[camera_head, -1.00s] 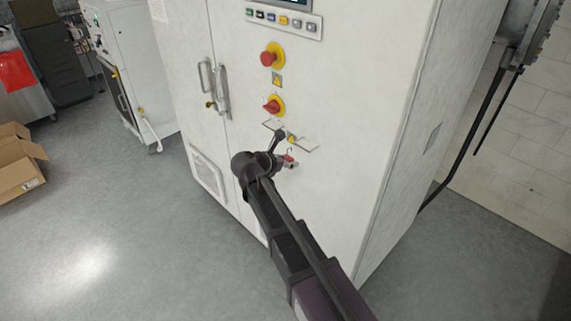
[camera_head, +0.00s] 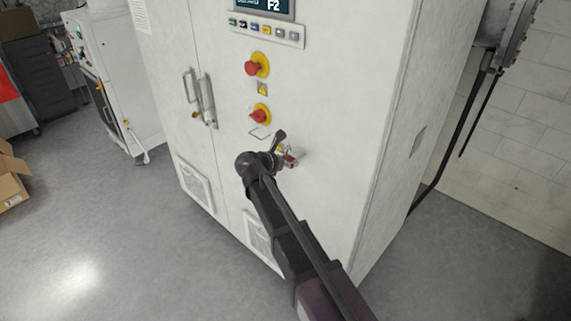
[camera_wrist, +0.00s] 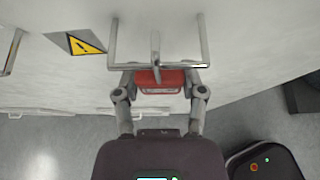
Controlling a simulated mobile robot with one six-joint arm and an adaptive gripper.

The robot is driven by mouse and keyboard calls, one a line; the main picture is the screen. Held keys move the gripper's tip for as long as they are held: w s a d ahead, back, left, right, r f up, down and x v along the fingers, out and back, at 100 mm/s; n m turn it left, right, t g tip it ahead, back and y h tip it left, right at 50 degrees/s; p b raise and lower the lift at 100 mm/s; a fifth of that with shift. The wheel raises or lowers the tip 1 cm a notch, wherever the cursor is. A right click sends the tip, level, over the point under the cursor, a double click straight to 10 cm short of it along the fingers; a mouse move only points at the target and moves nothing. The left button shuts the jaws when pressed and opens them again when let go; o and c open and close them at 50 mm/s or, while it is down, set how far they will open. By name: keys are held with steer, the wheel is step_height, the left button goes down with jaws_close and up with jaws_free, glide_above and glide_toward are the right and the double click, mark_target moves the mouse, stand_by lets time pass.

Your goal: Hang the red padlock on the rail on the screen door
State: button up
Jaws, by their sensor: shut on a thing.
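The red padlock (camera_wrist: 160,80) is between the two fingers of my gripper (camera_wrist: 160,88), which is shut on it. Its grey shackle stands up from the body and crosses the front bar of the rail (camera_wrist: 185,67) in the wrist view. I cannot tell whether the bar passes through the shackle. The rail is a thin metal bracket standing out from the white cabinet door. In the head view, the padlock (camera_head: 289,160) shows as a small red spot by my gripper (camera_head: 284,156), and part of the rail (camera_head: 258,133) shows below the lower red knob.
The white cabinet (camera_head: 345,110) carries red knobs on yellow plates (camera_head: 258,66), a button row (camera_head: 266,33) and a door handle (camera_head: 207,100). A yellow warning sign (camera_wrist: 85,44) is left of the rail. A cardboard box (camera_head: 10,180) lies at far left.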

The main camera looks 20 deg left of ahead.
steer(key=shift+f+b, duration=0.7)
steer(key=shift+f, duration=0.1)
steer(key=o, duration=1.3)
steer(key=shift+c, duration=0.2)
steer(key=shift+s, duration=0.1)
